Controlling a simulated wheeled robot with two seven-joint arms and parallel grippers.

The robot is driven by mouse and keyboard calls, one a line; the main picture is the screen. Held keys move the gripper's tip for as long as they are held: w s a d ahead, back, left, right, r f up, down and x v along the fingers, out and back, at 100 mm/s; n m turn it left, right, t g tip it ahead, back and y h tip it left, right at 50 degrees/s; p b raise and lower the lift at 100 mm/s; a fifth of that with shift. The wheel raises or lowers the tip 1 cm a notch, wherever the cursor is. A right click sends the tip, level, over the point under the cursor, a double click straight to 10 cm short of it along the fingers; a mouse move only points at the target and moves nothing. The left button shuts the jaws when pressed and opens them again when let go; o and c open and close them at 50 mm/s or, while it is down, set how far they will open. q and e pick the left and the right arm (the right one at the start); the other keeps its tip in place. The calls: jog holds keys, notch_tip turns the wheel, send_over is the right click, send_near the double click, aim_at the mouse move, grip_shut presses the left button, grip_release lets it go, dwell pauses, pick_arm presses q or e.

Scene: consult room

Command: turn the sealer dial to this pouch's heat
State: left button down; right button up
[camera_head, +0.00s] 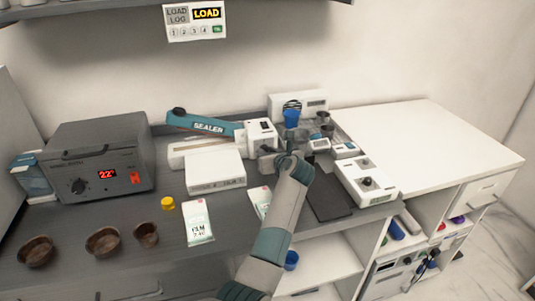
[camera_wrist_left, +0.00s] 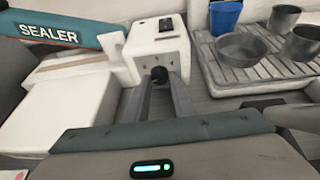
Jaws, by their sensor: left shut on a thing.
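The sealer has a teal arm lettered SEALER (camera_head: 205,125) and a white control box (camera_head: 262,130) at its right end. The wrist view also shows the teal arm (camera_wrist_left: 60,32) and the white box (camera_wrist_left: 157,45). The dark dial (camera_wrist_left: 160,75) is on the front of that box. My left gripper (camera_wrist_left: 163,82) is shut on the dial, one finger on each side. In the head view my left gripper (camera_head: 268,158) hides the dial. A printed white pouch (camera_head: 198,222) lies on the counter; another (camera_head: 259,200) is partly behind my arm. My right gripper is not in view.
A grey unit (camera_head: 100,160) with a red display stands left. Several brown bowls (camera_head: 103,241) and a yellow cap (camera_head: 168,203) are in front. A blue cup (camera_head: 291,118) and metal bowls (camera_wrist_left: 251,47) stand on a ribbed tray (camera_wrist_left: 225,78). The white counter (camera_head: 430,140) at right is clear.

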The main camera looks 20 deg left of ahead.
pick_arm(q)
jog(key=shift+r, duration=0.15)
jog(key=c, duration=1.5)
grip_release()
jog(key=shift+a, duration=0.1)
jog(key=shift+r+n+t+h, duration=0.2)
jog(key=shift+n+t+h, duration=0.1)
jog(key=shift+n, duration=0.3)
jog(key=shift+p, duration=0.3)
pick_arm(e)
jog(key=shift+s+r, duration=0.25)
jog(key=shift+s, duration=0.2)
pick_arm(q)
jog(key=shift+f, duration=0.25)
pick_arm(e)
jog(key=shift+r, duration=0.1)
